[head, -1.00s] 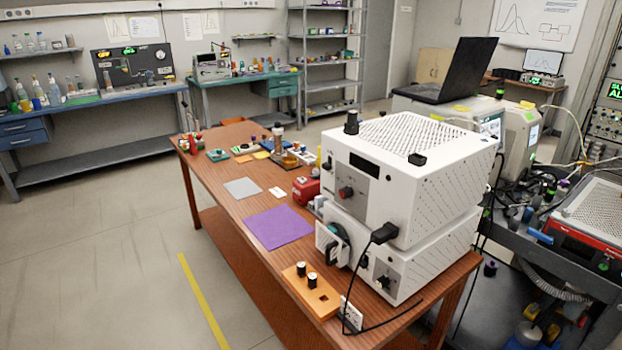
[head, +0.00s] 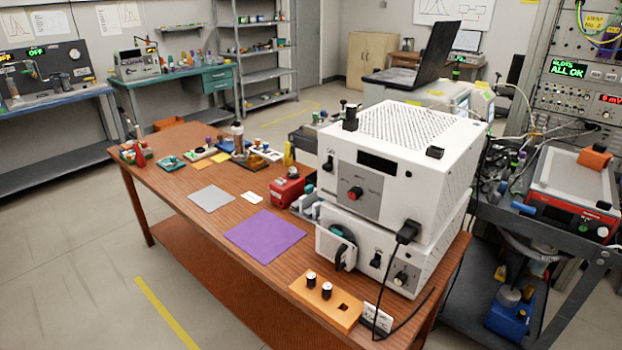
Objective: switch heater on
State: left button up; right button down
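A stack of two white boxes stands on the near right end of the wooden table. The upper white box (head: 440,190) has a dark, blank display (head: 377,163), a red knob (head: 355,193) and a black switch (head: 328,164). The lower white box (head: 425,270) has a black switch (head: 377,260), a knob (head: 400,279) and a round dark fitting on its left. I cannot tell from any readable label which box is the heater, nor the switch positions. Neither of my grippers is in view.
The wooden table (head: 190,226) also holds a purple mat (head: 265,236), a red device (head: 289,190) and an orange block (head: 325,300). A dark cart (head: 590,262) with a red-fronted device (head: 570,210) stands at the right. Floor at the left is clear.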

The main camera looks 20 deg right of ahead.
aim_at(327, 166)
jog(key=i+j+z, duration=0.15)
jog(key=i+j, duration=0.15)
jog(key=i, duration=0.25)
jog(key=i+j+z, duration=0.15)
jog(key=i+j, duration=0.25)
jog(key=i, duration=0.1)
